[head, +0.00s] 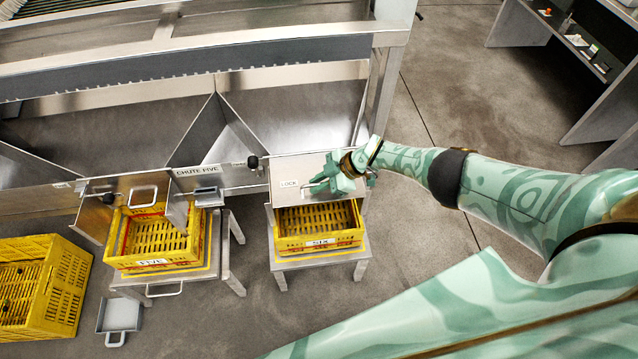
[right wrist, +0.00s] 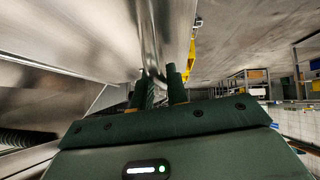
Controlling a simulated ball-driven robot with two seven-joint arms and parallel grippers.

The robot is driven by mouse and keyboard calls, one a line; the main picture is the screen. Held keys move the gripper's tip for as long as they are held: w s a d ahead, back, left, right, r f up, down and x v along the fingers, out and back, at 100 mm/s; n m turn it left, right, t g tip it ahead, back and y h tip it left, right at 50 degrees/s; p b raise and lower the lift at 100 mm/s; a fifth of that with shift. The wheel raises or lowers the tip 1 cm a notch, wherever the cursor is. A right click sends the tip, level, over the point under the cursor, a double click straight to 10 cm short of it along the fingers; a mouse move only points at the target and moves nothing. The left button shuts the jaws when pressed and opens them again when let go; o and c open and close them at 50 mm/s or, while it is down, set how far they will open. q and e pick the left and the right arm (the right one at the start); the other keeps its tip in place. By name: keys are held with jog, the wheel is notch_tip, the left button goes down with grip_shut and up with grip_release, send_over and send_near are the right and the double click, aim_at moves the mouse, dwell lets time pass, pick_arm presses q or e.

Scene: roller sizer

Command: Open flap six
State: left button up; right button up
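Flap six (head: 300,169) is a plain metal panel with a LOCK label (head: 289,183), at the front of the right-hand chute, above the yellow crate marked SIX (head: 291,244). A dark knob (head: 253,162) sits by its upper left corner. My right gripper (head: 318,187) is at the panel's face and hides most of its handle. In the right wrist view a shiny metal bar (right wrist: 151,40) runs down between my right gripper's fingers (right wrist: 160,88), which stand close on either side of it. My left gripper is not in view.
To the left, chute five has a handle (head: 143,196) and a yellow crate marked FIVE (head: 150,262) on a stand. Another yellow crate (head: 50,290) and a small grey tray (head: 120,315) are on the floor. The floor right of the stand for crate six is clear.

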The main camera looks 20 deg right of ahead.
jog(key=shift+o, duration=1.2)
jog(key=p+v, duration=0.8)
jog(key=v, duration=0.8)
jog(key=shift+r, duration=0.15)
jog(key=shift+d, duration=0.1)
